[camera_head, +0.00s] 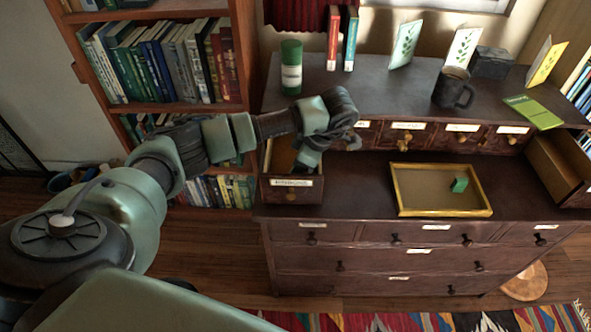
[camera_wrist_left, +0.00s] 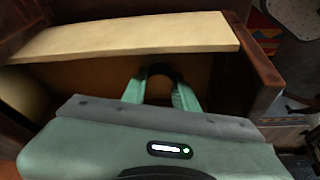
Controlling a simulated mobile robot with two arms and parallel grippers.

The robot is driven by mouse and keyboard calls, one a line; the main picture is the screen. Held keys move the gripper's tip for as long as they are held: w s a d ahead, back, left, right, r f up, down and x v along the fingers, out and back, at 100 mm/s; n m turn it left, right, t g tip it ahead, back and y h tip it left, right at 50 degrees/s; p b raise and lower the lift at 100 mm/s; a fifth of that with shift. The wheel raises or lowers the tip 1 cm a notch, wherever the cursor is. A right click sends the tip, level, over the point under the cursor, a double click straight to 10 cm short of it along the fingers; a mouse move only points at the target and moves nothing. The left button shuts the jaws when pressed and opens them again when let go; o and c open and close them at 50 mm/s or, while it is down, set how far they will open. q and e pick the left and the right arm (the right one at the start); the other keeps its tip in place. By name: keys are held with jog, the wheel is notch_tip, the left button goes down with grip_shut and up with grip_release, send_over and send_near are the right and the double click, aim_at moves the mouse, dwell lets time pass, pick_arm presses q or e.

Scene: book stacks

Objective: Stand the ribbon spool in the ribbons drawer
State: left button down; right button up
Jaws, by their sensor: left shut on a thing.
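An open small drawer (camera_head: 291,197) with a white label stands out at the left end of the cabinet's upper row; I cannot read the label surely. My left gripper (camera_head: 302,168) reaches down into it from above. In the left wrist view the two green fingers (camera_wrist_left: 160,95) are shut on a dark, rounded thing, seemingly the ribbon spool (camera_wrist_left: 160,70), inside the drawer. Only its dark curved top shows, so I cannot tell whether it touches the drawer floor. The drawer's pale wall (camera_wrist_left: 130,36) lies just beyond the fingers. My right gripper is in neither view.
A yellow-rimmed tray (camera_head: 445,211) with a green block (camera_head: 459,184) lies on the lower ledge. Another open drawer (camera_head: 556,170) juts out at the right. A mug (camera_head: 452,90), green canister (camera_head: 291,67), books and cards stand on top. A bookcase (camera_head: 172,108) stands left.

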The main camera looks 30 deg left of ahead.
pick_arm(q)
jog(key=c, duration=1.1)
grip_release()
jog(key=shift+s+f, duration=0.3)
jog(key=shift+f, duration=0.35)
jog(key=shift+r, duration=0.2)
jog(key=p+v, duration=0.2)
jog(key=v, duration=1.1)
jog(key=shift+w, duration=0.25)
jog(key=shift+a, duration=0.2)
